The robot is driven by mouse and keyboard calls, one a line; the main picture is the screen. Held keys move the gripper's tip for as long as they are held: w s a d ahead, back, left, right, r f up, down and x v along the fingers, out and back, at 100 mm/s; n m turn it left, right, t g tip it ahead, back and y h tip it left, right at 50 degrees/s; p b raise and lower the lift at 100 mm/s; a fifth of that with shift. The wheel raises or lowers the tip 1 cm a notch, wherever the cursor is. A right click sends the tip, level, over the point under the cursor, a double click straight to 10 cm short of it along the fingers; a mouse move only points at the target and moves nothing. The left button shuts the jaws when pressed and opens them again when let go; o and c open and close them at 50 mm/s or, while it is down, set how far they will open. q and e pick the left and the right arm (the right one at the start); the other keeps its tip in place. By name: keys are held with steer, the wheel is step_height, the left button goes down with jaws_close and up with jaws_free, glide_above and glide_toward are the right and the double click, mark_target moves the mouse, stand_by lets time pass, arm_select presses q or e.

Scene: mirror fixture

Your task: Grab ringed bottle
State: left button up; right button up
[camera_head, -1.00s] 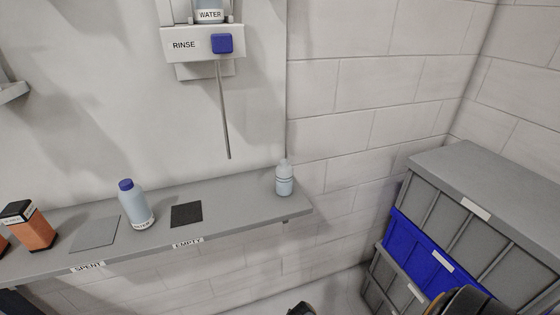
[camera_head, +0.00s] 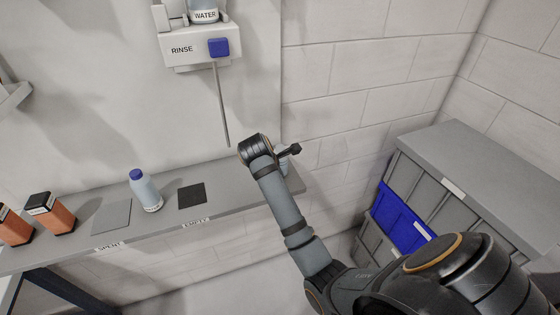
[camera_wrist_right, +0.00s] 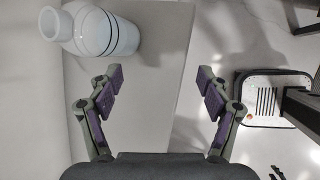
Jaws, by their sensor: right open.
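The ringed bottle is pale blue-white with dark rings. In the head view the bottle (camera_head: 284,166) stands at the right end of the grey shelf (camera_head: 232,196), partly hidden behind my right wrist. In the right wrist view the bottle (camera_wrist_right: 104,32) lies at the upper left, beyond and outside the left finger. My right gripper (camera_wrist_right: 160,75) is open, with nothing between its fingers. In the head view its fingers cannot be made out clearly. My left gripper is not in view.
A blue-capped water bottle (camera_head: 145,191) stands on the shelf beside a dark square pad (camera_head: 192,195). Orange containers (camera_head: 49,213) are at the left. A rinse fixture (camera_head: 196,47) hangs above with a thin rod. Stacked bins (camera_head: 402,218) stand at the right.

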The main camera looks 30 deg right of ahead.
mark_target(277, 151)
steer(key=w+r+n+h, duration=0.1)
steer(key=w+r+n, duration=0.45)
steer(key=r, duration=0.45)
steer(key=shift+g, duration=0.4)
steer(key=b+x, duration=0.2)
steer(key=x, duration=0.1)
steer(key=b+x, duration=0.3)
steer(key=shift+d+r, duration=0.25)
steer(key=p+x, duration=0.1)
steer(key=x, duration=0.3)
steer(key=shift+w+d+f+p, duration=0.1)
steer(key=shift+w+d+p, duration=0.05)
steer(key=shift+d+p, duration=0.2)
steer(key=shift+w+f, duration=0.1)
steer(key=shift+f, duration=0.15)
steer(key=shift+a+r, duration=0.1)
steer(key=shift+a, duration=0.05)
steer(key=c, duration=1.3)
steer(key=shift+c, duration=0.2)
